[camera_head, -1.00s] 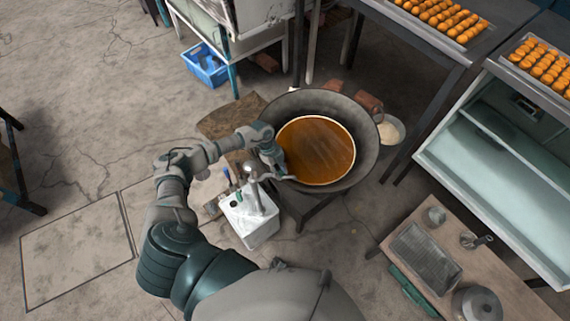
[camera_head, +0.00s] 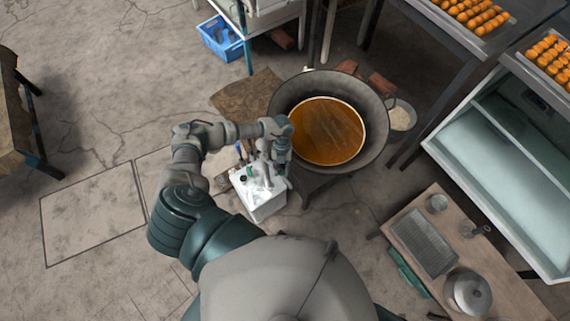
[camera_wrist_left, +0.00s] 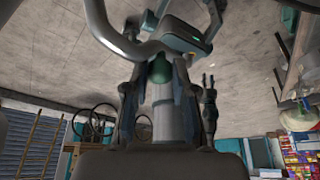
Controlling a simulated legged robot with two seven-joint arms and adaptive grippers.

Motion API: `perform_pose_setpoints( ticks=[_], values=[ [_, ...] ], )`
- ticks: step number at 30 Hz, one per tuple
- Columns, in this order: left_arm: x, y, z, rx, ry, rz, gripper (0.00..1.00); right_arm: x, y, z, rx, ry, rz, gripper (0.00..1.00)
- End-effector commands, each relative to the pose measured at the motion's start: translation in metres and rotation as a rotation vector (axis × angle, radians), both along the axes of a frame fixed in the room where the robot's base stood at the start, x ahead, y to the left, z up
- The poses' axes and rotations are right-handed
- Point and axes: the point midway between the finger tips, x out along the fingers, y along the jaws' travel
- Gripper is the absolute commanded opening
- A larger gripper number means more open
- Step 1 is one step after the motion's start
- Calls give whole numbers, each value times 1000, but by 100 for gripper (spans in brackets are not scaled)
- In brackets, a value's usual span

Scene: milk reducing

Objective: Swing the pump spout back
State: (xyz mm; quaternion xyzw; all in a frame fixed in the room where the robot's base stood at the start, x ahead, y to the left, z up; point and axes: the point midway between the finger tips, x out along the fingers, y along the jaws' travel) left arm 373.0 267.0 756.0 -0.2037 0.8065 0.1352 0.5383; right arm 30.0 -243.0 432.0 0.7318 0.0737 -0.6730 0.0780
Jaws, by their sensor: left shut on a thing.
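The grey metal pump (camera_head: 263,178) stands on a white box-like container (camera_head: 265,208) just left of the wok. My left gripper (camera_head: 279,160) is at the pump's top, shut on part of it, and hides much of the spout in the head view. In the left wrist view, the gripper's fingers (camera_wrist_left: 168,100) stand either side of a grey upright cylinder (camera_wrist_left: 166,118) with a green end. A curved metal pipe (camera_wrist_left: 122,42) of the pump crosses above them. I cannot tell exactly which part is gripped. My right gripper is not in view.
A wide dark wok (camera_head: 375,125) with brown liquid (camera_head: 325,130) is close right of my gripper. A bowl of pale contents (camera_head: 401,118) stands beyond it. A wooden table (camera_head: 462,232) with a pot (camera_head: 468,293) is at lower right.

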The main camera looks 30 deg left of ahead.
Motion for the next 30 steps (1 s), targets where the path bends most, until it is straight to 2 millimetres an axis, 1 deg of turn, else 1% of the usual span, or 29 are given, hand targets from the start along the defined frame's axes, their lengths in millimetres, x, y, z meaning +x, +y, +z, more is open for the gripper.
perform_pose_setpoints(
  ticks=[3,9,24,25,26,27,28,30],
  values=[
    [-6,2,0,0,1,-52,0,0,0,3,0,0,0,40],
    [-12,5,-1,2,2,-106,0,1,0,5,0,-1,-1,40],
    [-15,6,-1,3,3,-123,0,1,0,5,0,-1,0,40],
    [-15,6,-1,4,3,-123,28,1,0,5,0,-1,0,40],
    [-15,6,-1,4,4,-123,36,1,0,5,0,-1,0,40],
    [-15,6,-1,3,4,-123,46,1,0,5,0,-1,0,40],
    [-15,6,-1,3,3,-123,51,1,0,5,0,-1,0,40],
    [-14,6,-1,2,2,-123,51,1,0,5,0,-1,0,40]
  ],
)
